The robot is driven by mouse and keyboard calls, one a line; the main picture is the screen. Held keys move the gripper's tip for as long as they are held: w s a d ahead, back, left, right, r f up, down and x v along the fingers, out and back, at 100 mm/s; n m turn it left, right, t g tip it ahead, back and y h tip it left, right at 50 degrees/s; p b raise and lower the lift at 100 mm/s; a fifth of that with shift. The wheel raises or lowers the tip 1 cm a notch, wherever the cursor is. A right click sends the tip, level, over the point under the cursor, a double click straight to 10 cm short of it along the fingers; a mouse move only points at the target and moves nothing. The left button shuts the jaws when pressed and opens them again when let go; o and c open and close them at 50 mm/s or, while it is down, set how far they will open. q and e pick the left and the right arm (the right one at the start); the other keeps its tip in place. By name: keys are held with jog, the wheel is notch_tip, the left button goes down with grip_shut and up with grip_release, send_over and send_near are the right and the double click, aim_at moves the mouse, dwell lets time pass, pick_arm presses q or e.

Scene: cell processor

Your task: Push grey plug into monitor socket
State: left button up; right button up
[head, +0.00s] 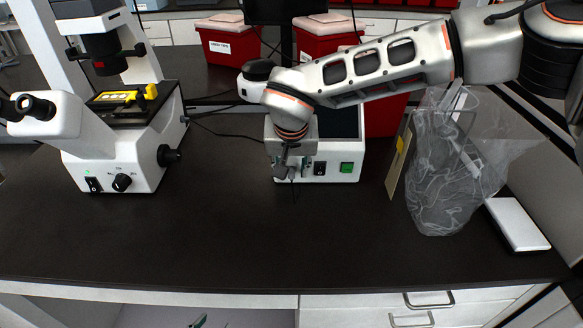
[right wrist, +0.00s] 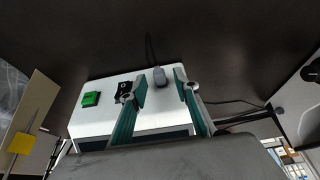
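The grey plug (right wrist: 160,77) shows in the right wrist view at the edge of a white box (right wrist: 105,116), with a dark cable running away from it. I cannot tell how deep it sits in a socket, as the socket itself is hidden. My right gripper (right wrist: 161,88) is open, with one teal finger on each side of the plug and a visible gap on both sides. In the head view the right gripper (head: 289,165) points down at the front left of the white box (head: 333,172) and mostly hides the plug. My left gripper is not in view.
The box's front carries a black switch (head: 320,168) and a green switch (head: 346,167). A microscope (head: 115,160) stands at left, red bins (head: 228,47) at the back, and a clear bag (head: 440,180) at right. The black bench front (head: 270,245) is clear.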

jog(key=v, duration=1.2)
jog(key=shift+w, duration=0.1)
dwell(0.4)
